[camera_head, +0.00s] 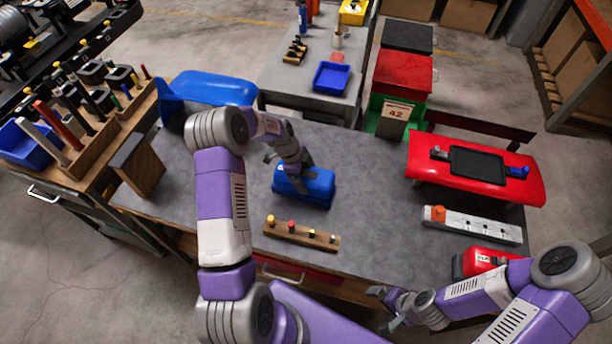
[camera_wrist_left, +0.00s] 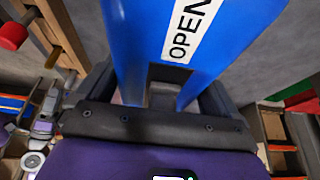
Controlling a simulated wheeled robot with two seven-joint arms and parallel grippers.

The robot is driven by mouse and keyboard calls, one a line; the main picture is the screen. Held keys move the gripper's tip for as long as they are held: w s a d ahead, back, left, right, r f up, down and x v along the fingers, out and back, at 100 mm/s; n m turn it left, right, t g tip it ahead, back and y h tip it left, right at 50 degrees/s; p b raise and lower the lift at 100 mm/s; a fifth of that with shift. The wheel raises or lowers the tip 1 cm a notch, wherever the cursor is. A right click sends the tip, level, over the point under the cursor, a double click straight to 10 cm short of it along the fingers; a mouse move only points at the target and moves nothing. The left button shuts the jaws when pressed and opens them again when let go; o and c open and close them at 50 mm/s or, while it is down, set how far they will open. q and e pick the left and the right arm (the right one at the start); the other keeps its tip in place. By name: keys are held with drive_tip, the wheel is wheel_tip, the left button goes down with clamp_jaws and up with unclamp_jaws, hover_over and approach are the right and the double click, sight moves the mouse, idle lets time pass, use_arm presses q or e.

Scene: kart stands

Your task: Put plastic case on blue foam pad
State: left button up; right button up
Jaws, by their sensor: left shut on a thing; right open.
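A blue box-shaped case (camera_head: 318,188) is at the middle of the grey workbench (camera_head: 360,215). My left gripper (camera_head: 293,178) reaches over it and is shut on it. The left wrist view shows the blue case (camera_wrist_left: 235,35) between the fingers, with a white label reading "OPEN". I cannot tell whether the case touches the bench. A large blue curved piece (camera_head: 212,88) lies at the bench's back left; I cannot tell whether it is the foam pad. My right gripper (camera_head: 385,308) is open and empty near the bench's front edge.
A wooden strip with coloured knobs (camera_head: 302,234) lies in front of the case. A red panel bearing a black tray (camera_head: 478,166), a white power strip (camera_head: 472,224) and a red box (camera_head: 485,261) are at right. A wooden block (camera_head: 137,165) stands at left.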

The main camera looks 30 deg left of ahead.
use_arm(q)
drive_tip(key=o, duration=1.7)
drive_tip(key=shift+f, duration=0.1)
drive_tip(key=v, duration=1.2)
drive_tip(key=shift+a, duration=0.1)
